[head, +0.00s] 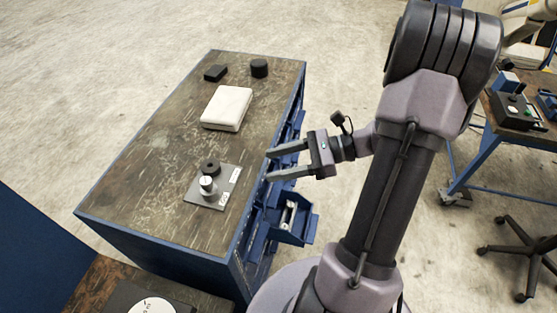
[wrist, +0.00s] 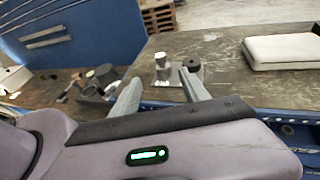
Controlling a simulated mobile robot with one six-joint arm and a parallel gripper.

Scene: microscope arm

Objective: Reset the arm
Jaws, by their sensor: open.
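My gripper (head: 289,162) is open and empty in the head view. Its two fingers point left, toward the right edge of the blue workbench (head: 154,226), over the drawers. In the wrist view my gripper (wrist: 162,98) shows its two fingers spread apart, with a metal plate beyond them. The plate (head: 230,187) lies on the worn bench top and carries a silver cylinder (head: 208,186) and a black round part (head: 210,167).
A white box (head: 227,107), a black block (head: 215,73) and a black cylinder (head: 259,68) stand farther back on the bench. An open drawer (head: 297,222) juts out below my gripper. Another bench and a chair (head: 522,258) stand at the right.

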